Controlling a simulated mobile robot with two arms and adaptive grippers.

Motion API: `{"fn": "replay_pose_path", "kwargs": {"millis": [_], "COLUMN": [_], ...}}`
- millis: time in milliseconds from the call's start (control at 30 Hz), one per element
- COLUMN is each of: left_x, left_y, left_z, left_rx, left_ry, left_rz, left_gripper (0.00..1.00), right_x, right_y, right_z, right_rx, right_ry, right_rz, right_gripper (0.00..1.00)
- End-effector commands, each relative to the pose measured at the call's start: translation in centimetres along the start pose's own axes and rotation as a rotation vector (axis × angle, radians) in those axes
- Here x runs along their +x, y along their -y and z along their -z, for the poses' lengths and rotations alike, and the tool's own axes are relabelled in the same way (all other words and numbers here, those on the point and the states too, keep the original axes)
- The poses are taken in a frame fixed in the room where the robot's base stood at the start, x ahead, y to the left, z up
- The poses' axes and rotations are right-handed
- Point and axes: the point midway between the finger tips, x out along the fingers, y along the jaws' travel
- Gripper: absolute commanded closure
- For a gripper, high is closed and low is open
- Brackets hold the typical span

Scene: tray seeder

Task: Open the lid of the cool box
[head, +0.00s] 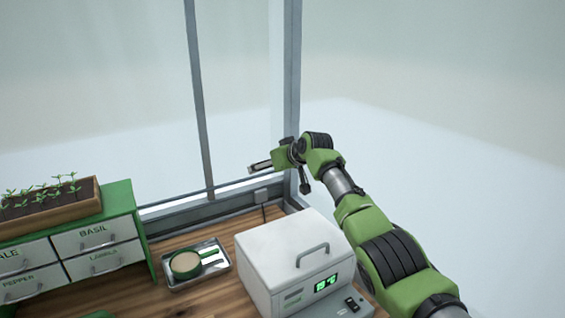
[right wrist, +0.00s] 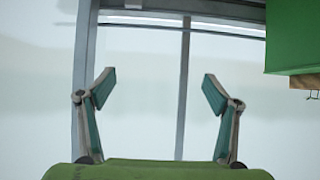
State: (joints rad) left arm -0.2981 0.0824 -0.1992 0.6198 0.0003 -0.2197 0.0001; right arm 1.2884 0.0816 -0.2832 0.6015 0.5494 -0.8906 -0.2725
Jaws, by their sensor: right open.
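The white cool box (head: 282,272) stands on the wooden bench at the lower middle of the head view. Its lid (head: 295,242) lies flat on top and looks shut, with a grey bar handle (head: 312,254) on it. A green digital display and a switch show low on its front. My right gripper (head: 277,174) is above and behind the box, near the window post, apart from the handle. In the right wrist view its two fingers (right wrist: 160,90) are spread wide with nothing between them. My left gripper is not in view.
A metal tray (head: 171,281) with a round green-handled item stands left of the box. A green drawer cabinet (head: 137,238) with a wooden seedling planter (head: 88,204) is farther left. Window frame posts (head: 200,100) rise behind the bench. A socket (head: 260,196) with a cable is behind the box.

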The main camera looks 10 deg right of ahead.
Motion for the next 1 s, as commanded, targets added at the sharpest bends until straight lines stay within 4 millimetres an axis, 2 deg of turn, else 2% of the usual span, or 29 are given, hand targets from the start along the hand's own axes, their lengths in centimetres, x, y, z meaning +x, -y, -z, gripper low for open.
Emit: {"fn": "replay_pose_path", "kwargs": {"millis": [367, 800, 1000], "left_x": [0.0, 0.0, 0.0], "left_y": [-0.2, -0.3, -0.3], "left_z": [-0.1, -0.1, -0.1], "left_rx": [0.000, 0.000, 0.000], "left_ry": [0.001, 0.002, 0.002], "left_rz": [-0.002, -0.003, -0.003], "left_gripper": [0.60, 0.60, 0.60], "right_x": [-3.8, -10.0, -11.4], "right_y": [0.1, 0.3, 0.5], "right_z": [-0.1, -0.3, -0.3], "right_rx": [-0.004, -0.004, -0.004], "right_ry": [-0.001, 0.002, 0.003], "right_rz": [-0.002, -0.003, -0.002], "right_gripper": [0.18, 0.18, 0.18]}}
